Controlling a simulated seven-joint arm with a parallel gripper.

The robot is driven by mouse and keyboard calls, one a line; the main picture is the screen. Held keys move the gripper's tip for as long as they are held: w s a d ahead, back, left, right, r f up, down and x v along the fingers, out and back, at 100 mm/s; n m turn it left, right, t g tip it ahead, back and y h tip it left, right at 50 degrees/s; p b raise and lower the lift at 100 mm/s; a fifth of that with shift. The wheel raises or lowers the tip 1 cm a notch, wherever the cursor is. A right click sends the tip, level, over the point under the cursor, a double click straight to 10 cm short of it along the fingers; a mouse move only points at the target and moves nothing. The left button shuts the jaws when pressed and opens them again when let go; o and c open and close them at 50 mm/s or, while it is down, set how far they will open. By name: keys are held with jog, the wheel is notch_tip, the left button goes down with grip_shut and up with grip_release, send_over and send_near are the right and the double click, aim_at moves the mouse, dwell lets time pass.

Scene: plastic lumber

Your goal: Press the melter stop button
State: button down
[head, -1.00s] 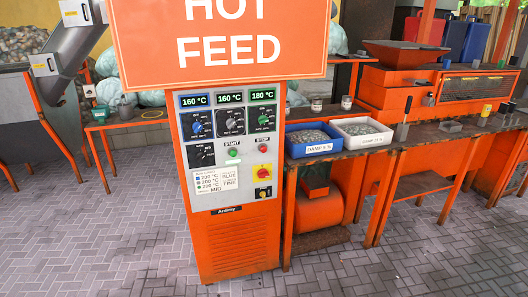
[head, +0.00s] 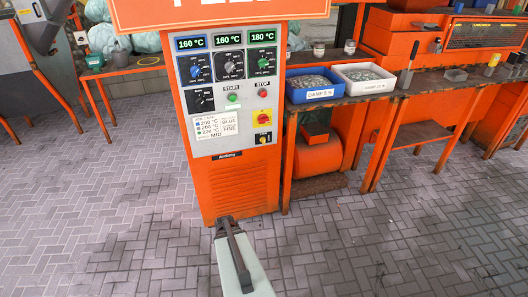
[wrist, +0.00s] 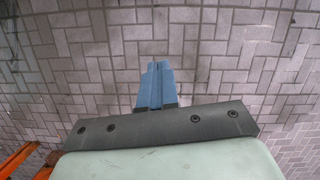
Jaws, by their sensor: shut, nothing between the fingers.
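The red stop button (head: 263,93) sits under a small STOP label on the grey control panel (head: 205,165) of the orange melter cabinet (head: 240,190). The green start button (head: 232,97) is to its left. My gripper (head: 224,222) is low in front of the cabinet's base, well below the panel and apart from the button. In the wrist view, its blue fingers (wrist: 157,85) are together and empty, over the paved floor. The stop button is not in the wrist view.
Blue (head: 314,84) and white (head: 364,77) bins of flakes stand on the bench right of the cabinet. An orange sign (head: 200,12) overhangs the panel top. Paved floor (head: 370,240) in front is clear. Orange legs show at the wrist view's lower left.

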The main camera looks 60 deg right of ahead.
aim_at(263, 94)
jog(key=s+d+r+m+t+h, duration=0.1)
jog(key=d+r+m+t, duration=0.2)
jog(key=d+r, duration=0.75)
jog(key=s+d+r+m+t+h, duration=0.1)
jog(key=d+r+m+t, duration=0.3)
jog(key=d, duration=1.1)
jog(key=s+d+r+m+t+h, duration=0.1)
jog(key=d+r+m+t, duration=0.1)
jog(key=d+r, duration=0.8)
jog(key=w+d+r+m+t, duration=0.2)
jog(key=d+r+t, duration=0.1)
jog(key=r, duration=0.3)
jog(key=w+d+r+m+t, duration=0.3)
jog(key=d+r, duration=0.1)
jog(key=r, duration=0.3)
jog(key=w+d+r+m+t+y, duration=0.1)
jog(key=w+d+r+m+t, duration=0.2)
jog(key=r, duration=0.4)
jog(key=shift+w+d+r+t, duration=0.2)
jog(key=shift+w+d+t, duration=0.1)
jog(key=shift+t, duration=0.3)
jog(key=w+d, duration=0.6)
